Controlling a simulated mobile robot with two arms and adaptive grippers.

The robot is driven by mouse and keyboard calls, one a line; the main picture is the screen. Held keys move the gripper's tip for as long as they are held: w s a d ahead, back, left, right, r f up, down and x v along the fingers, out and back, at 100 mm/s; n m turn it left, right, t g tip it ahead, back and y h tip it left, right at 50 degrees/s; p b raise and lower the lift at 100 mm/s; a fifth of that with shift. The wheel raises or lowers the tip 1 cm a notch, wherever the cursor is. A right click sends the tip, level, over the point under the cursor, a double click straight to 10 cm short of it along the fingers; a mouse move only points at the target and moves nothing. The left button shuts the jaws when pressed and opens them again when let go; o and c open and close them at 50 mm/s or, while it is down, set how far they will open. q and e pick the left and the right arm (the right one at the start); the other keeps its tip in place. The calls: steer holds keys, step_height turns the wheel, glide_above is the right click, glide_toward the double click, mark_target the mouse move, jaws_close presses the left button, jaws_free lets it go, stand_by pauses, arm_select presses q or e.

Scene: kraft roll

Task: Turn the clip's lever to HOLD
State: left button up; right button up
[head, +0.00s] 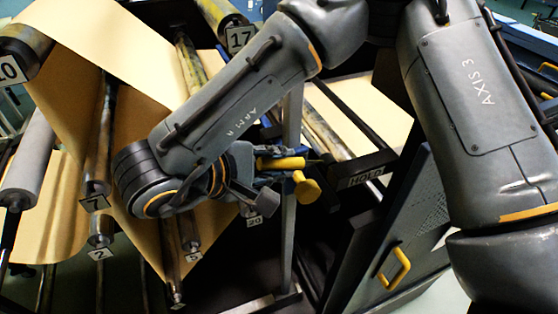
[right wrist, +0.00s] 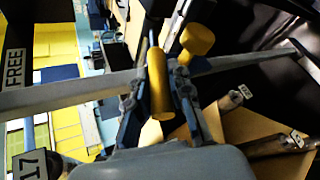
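The clip's lever has a yellow handle (head: 280,162) with a dark tip, beside an upright metal post in the head view. My right gripper (head: 268,178) reaches it from the left. In the right wrist view, the yellow handle (right wrist: 159,85) lies between my two right fingers (right wrist: 160,92), which appear closed against its sides. A round yellow knob (head: 305,188) sits just below the handle in the head view. A dark plate marked HOLD (head: 365,178) is to its right. A FREE label (right wrist: 14,68) shows at the left in the right wrist view. My left gripper is out of view.
Brown kraft paper (head: 110,45) runs over several numbered rollers at the left. The metal post (head: 291,120) stands close to my right gripper. A dark cabinet panel with a yellow pull handle (head: 394,268) is at the lower right. My arm links cover much of the upper view.

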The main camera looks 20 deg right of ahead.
steer(key=o, duration=0.5)
steer(key=shift+f, duration=0.15)
steer(key=shift+c, duration=0.2)
steer(key=v, duration=1.2)
